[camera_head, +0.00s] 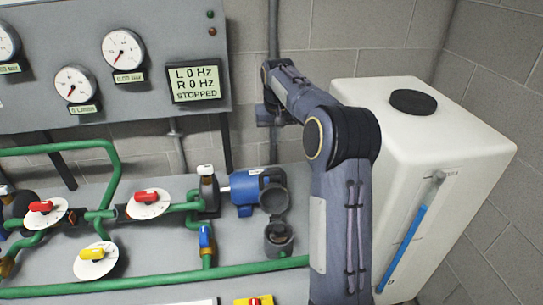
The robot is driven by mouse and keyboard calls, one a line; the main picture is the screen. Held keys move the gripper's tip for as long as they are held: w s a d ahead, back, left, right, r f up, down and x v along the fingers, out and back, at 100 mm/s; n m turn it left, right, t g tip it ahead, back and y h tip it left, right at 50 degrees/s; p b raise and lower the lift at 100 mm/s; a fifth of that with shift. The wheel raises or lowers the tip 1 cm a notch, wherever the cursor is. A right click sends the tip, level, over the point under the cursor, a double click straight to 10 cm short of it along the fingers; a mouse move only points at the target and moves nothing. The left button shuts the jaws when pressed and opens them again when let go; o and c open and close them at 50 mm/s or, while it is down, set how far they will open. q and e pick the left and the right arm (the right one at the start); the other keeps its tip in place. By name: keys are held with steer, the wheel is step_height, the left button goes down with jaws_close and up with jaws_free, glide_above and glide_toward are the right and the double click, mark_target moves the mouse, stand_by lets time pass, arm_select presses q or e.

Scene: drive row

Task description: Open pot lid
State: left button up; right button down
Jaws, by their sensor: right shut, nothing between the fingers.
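A small grey pot (278,240) stands at the right end of the green piping, beside a blue pump motor (245,188). Its top shows open, with a dark inside. A round grey lid (273,199) stands raised at the back of the pot, beside the motor. My right arm rises from the bottom and bends over toward the back wall. My right gripper (267,116) is small and dark at its end, above and behind the pot, apart from it. It is shut and empty. My left gripper is not in view.
A white tank (425,150) with a black cap (413,102) and a blue level strip stands at right, partly behind my arm. A grey panel with gauges and a display (195,83) reading STOPPED hangs at left. Red (146,197), yellow and blue valve handles stick up from the pipes.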

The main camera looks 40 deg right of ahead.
steer(key=f, duration=0.3)
steer(key=w+f, duration=0.1)
steer(key=f, duration=0.2)
steer(key=d+f, duration=0.1)
steer(key=f, duration=0.2)
steer(key=shift+w+f, duration=0.3)
steer(key=shift+f, duration=0.05)
steer(key=s, duration=0.1)
steer(key=s+a, duration=0.2)
steer(key=shift+s+r+p, duration=0.2)
steer(key=shift+r+p, duration=0.1)
steer(key=shift+r, duration=0.05)
